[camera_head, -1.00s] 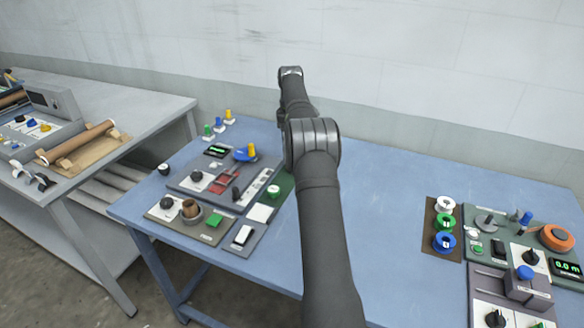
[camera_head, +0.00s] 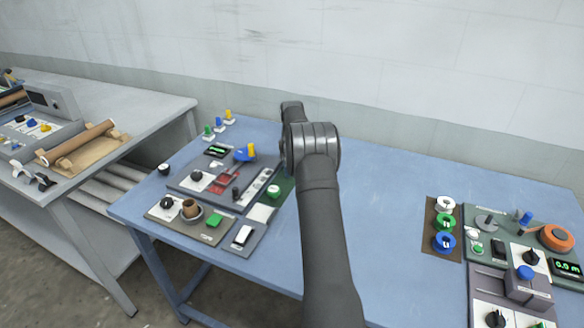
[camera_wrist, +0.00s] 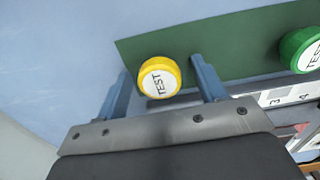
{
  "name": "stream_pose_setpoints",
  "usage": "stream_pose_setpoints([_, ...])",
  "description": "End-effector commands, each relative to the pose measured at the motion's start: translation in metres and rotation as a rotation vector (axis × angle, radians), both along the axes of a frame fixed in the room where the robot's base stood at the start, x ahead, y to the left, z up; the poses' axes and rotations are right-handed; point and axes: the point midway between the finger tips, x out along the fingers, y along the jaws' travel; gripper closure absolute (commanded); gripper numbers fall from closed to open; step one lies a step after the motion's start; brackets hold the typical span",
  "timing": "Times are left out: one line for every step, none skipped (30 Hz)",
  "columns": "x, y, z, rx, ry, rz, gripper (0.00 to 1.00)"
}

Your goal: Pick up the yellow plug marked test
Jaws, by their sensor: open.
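The yellow plug marked TEST (camera_wrist: 160,77) is in the wrist view, a round cap at the edge of a dark green plate (camera_wrist: 222,42). My gripper (camera_wrist: 161,67) is open, with one blue-grey finger to the left of the plug and one to the right. Both fingers look apart from it. I cannot tell the height of the fingers over the plate. In the head view my arm hides the plug and the gripper; part of the green plate shows beside the arm (camera_head: 284,190).
A green plug marked TEST (camera_wrist: 301,50) stands on the plate to the right. A grey panel with a numbered strip (camera_wrist: 285,97) lies close by. Several other controls crowd the blue table (camera_head: 385,200) at left and right; its middle right is clear.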

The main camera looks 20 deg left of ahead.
Motion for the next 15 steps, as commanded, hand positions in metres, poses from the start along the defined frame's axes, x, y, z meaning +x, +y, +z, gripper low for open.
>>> stream_pose_setpoints([0.0,0.0001,0.0001,0.0,0.0,0.0,0.36])
stream_pose_setpoints([0.0,0.0001,0.0001,0.0,0.0,0.0,0.36])
stream_pose_setpoints([0.0,0.0001,0.0001,0.0,0.0,0.0,0.38])
stream_pose_setpoints([0.0,0.0001,0.0002,0.0,0.0,0.0,0.44])
stream_pose_setpoints([0.0,0.0001,0.0002,0.0,0.0,0.0,0.49])
stream_pose_setpoints([0.0,0.0001,0.0002,0.0,0.0,0.0,0.57])
stream_pose_setpoints([0.0,0.0001,0.0003,0.0,0.0,0.0,0.63])
stream_pose_setpoints([0.0,0.0001,0.0003,0.0,0.0,0.0,0.69])
stream_pose_setpoints([0.0,0.0001,0.0003,0.0,0.0,0.0,0.77])
stream_pose_setpoints([0.0,0.0001,0.0003,0.0,0.0,0.0,0.83])
stream_pose_setpoints([0.0,0.0001,0.0003,0.0,0.0,0.0,0.83])
stream_pose_setpoints([0.0001,0.0001,0.0004,0.0,0.0,0.0,0.83])
stream_pose_setpoints([0.0001,0.0001,0.0005,0.0,0.0,0.0,0.83])
stream_pose_setpoints([0.0001,0.0001,0.0005,0.0,0.0,0.0,0.83])
stream_pose_setpoints([0.0001,0.0002,0.0005,0.0,0.0,0.0,0.83])
